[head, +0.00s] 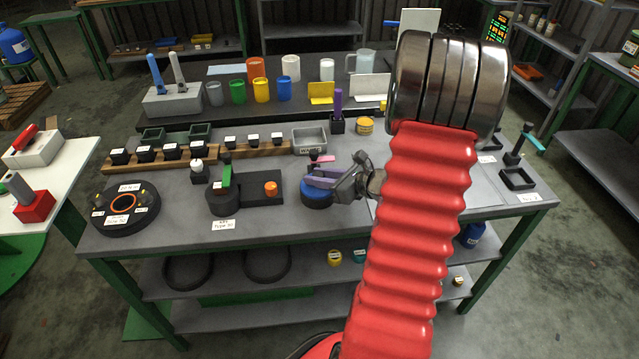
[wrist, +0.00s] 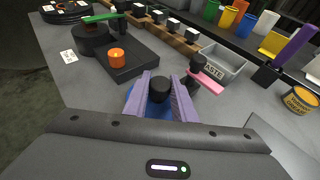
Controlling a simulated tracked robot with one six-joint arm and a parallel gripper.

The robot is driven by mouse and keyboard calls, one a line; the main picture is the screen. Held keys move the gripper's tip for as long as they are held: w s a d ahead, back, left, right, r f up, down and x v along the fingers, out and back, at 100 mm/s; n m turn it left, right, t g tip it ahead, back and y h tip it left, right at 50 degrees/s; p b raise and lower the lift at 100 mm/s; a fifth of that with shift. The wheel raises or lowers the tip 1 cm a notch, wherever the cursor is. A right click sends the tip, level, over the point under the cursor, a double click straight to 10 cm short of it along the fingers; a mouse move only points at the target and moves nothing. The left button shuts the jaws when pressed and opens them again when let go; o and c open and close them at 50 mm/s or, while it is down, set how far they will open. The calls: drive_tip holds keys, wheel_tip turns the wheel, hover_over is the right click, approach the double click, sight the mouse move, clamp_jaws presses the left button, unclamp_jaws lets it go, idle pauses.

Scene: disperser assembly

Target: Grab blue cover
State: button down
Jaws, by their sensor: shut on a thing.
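The blue cover (head: 316,196) is a round blue disc with a black knob on top, at the front middle of the grey table in the head view. In the wrist view the blue cover (wrist: 138,102) lies under my gripper, mostly hidden by the fingers and palm. My gripper (head: 322,180) reaches it from the right. In the wrist view the purple fingers of my gripper (wrist: 161,95) stand on both sides of the black knob (wrist: 161,88) and are shut on it. I cannot tell whether the cover is touching the table.
A black fixture with an orange cap (head: 271,188) stands left of the cover. A pink-handled tool (wrist: 208,82) stands close to the right finger, with a grey waste tray (wrist: 222,62) behind it. A wooden rack (head: 180,158) runs behind.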

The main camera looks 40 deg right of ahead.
sight(319, 175)
drive_tip(key=shift+r, duration=0.15)
wheel_tip(319, 175, up, 10)
drive_tip(key=shift+f, duration=0.15)
idle(0.5)
drive_tip(key=shift+s, duration=0.1)
idle(0.5)
